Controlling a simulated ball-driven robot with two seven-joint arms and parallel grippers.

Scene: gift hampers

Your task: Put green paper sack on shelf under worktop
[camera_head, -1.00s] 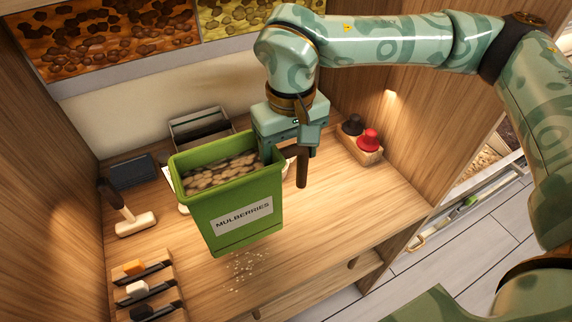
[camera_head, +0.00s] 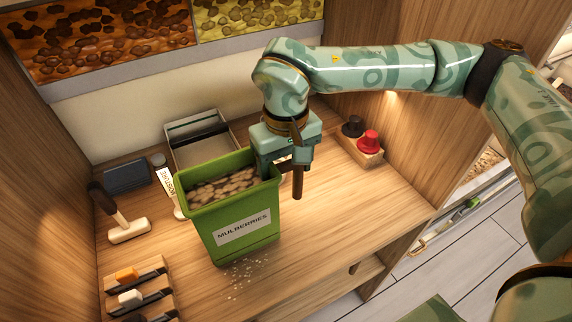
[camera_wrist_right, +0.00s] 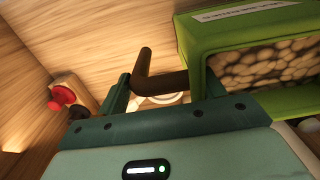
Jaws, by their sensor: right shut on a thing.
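The green, open-topped, sack-like container labelled MULBERRIES (camera_head: 234,240) is upright and full of pale brown lumps. It also shows at the upper right of the right wrist view (camera_wrist_right: 200,52). My right gripper (camera_head: 284,165) is at its right side, shut on its brown handle (camera_wrist_right: 158,84), which hangs below the fingers in the head view. The container is at or just above the worktop (camera_head: 345,215); I cannot tell if it touches. The shelf under the worktop (camera_head: 322,297) shows only in part at the front. My left gripper is not in view.
A hammer (camera_head: 127,232), a dark box (camera_head: 127,176) and a MOISTURE tag (camera_head: 166,188) are left. A grey tray (camera_head: 200,116) is behind. A block with red and black knobs (camera_head: 360,146) is right. Crumbs lie before the container.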

